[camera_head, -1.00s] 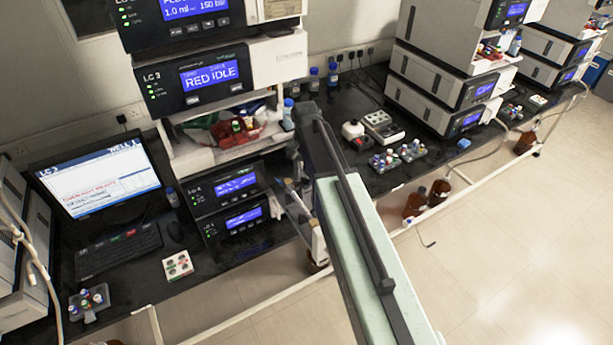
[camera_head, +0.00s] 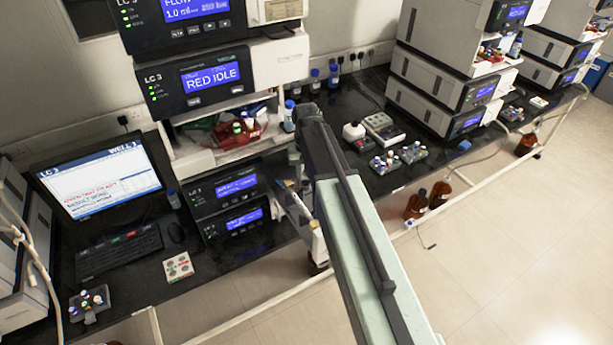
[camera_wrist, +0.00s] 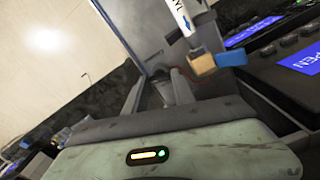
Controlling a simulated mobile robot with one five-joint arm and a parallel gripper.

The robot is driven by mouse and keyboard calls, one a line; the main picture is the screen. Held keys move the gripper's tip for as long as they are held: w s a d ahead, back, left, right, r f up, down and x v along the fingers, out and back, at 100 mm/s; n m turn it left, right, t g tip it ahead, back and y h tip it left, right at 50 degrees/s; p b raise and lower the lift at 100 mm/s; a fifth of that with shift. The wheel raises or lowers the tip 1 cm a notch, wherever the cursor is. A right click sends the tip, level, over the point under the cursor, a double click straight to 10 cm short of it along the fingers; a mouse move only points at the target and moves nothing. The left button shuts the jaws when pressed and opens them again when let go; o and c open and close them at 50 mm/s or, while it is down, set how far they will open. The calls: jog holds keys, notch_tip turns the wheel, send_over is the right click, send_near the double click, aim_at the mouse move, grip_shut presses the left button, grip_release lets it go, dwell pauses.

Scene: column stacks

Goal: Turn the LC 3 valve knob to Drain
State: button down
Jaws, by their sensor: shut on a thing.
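In the wrist view my gripper (camera_wrist: 160,88) has its two fingers close around a small grey piece (camera_wrist: 164,92), which I take to be the valve knob. It is mostly hidden and its pointing direction cannot be read. Just beyond it are a tan block (camera_wrist: 201,64), a blue block (camera_wrist: 231,58) and a white lettered strip (camera_wrist: 183,18). In the head view my arm reaches to the right side of the LC 3 stack (camera_head: 205,82), and the arm hides the fingertips and most of the valve area.
The lower stack units (camera_head: 228,200) stand close left of my arm. A blue-capped bottle (camera_head: 289,115) is near its far end. Vial racks (camera_head: 387,163) and brown bottles (camera_head: 414,205) are to the right. The floor at the right (camera_head: 530,240) is clear.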

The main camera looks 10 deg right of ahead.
jog(key=n, duration=0.5)
jog(key=shift+n, duration=0.3)
jog(key=n, duration=0.5)
jog(key=shift+n, duration=0.4)
jog(key=shift+d, duration=0.1)
jog(key=c, duration=1)
grip_release()
jog(key=shift+c, duration=0.2)
notch_tip(320, 180, up, 8)
jog(key=p, duration=0.8)
